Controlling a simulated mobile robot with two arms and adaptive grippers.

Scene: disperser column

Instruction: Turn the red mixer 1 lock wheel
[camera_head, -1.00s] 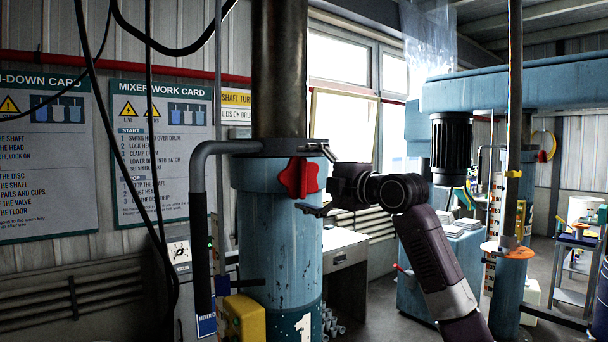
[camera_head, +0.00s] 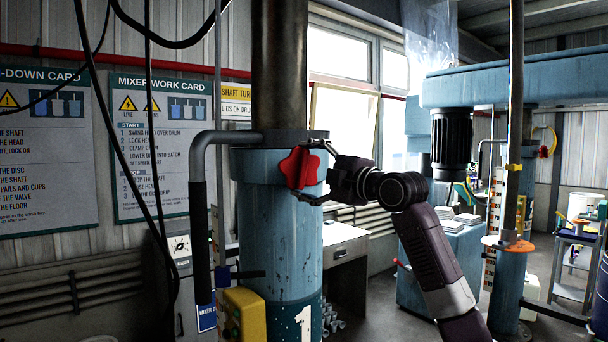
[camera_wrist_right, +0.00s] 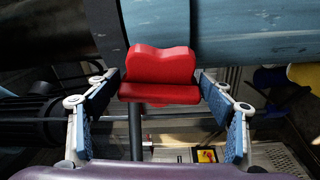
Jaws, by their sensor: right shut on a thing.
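The red mixer 1 lock wheel (camera_head: 298,168) is a lobed knob near the top of the blue column (camera_head: 281,235) marked 1. My right gripper (camera_head: 318,174) comes in from the right, with its fingers above and below the wheel and shut on its edges. In the right wrist view the wheel (camera_wrist_right: 160,66) stands between the two blue-padded fingers (camera_wrist_right: 158,84), whose tips reach its sides. The wheel's far side and its stem are hidden. My left gripper is not in view.
A grey bent handle pipe (camera_head: 199,190) runs down left of the column. A yellow control box (camera_head: 243,314) sits low in front. Black cables (camera_head: 150,130) hang at the left. A second blue mixer (camera_head: 510,90) stands at the right.

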